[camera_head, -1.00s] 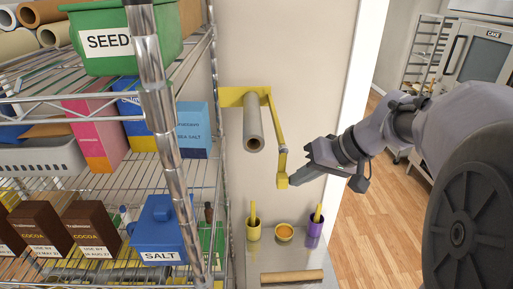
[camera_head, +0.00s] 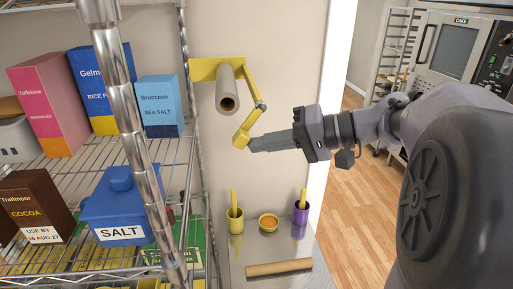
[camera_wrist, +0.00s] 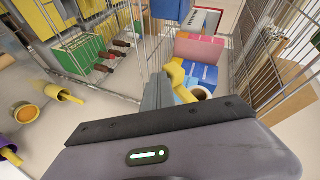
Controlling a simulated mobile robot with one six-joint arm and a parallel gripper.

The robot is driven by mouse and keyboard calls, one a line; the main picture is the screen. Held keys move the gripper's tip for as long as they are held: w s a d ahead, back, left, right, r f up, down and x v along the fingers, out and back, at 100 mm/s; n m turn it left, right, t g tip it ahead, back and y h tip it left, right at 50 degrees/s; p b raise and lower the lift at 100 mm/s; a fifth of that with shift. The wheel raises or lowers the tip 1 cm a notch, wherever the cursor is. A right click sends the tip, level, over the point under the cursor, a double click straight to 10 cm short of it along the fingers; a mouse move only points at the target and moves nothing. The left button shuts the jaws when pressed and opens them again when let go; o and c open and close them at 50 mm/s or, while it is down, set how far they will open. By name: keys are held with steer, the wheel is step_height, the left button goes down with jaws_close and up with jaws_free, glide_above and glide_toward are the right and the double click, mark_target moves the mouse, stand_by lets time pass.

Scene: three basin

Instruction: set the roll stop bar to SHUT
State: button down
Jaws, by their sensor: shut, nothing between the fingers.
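The roll stop bar (camera_head: 242,137) is a yellow jointed bar. It hangs from a yellow wall bracket (camera_head: 203,69) on the right side of a brown roll (camera_head: 227,95). Its lower part slants down and left, its thick end below the roll's open end. My gripper (camera_head: 252,146) is shut and empty, its tips at the right of that thick end, touching or very close. In the wrist view the shut fingers (camera_wrist: 158,92) lie beside the yellow bar (camera_wrist: 178,78), with the roll's dark open end (camera_wrist: 202,93) just beyond. The exact contact is hidden.
A wire shelf with a blue SALT tub (camera_head: 122,210) and several boxes stands at the left, behind a metal post (camera_head: 128,125).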

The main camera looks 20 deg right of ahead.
mark_target(237, 138)
steer(key=y+b, duration=0.1)
steer(key=b, duration=0.1)
steer(key=a+t+y+b, duration=0.1)
steer(key=b, duration=0.2)
steer(key=shift+w+a+f+m, duration=0.2)
steer(key=shift+a+f+m, duration=0.1)
steer(key=shift+f+m, duration=0.1)
steer(key=y+b, duration=0.1)
steer(key=b, duration=0.1)
steer(key=a+m+t+y+b, duration=0.1)
steer(key=b, duration=0.2)
steer(key=shift+w+a+r+t, duration=0.2)
steer(key=shift+r+t, duration=0.1)
steer(key=shift+r, duration=0.05)
steer(key=r+m+t+y+b, duration=0.1)
steer(key=b, duration=0.1)
steer(key=a+r+t+y+b, duration=0.1)
steer(key=b, duration=0.1)
steer(key=shift+w+a+m+t, duration=0.25)
steer(key=shift+m+t, duration=0.05)
steer(key=shift+m, duration=0.1)
steer(key=shift+a+r+y+b, duration=0.15)
steer(key=shift+r+y+b, duration=0.15)
steer(key=shift+b, duration=0.15)
steer(key=shift+a+r, duration=0.1)
steer(key=shift+r, duration=0.05)
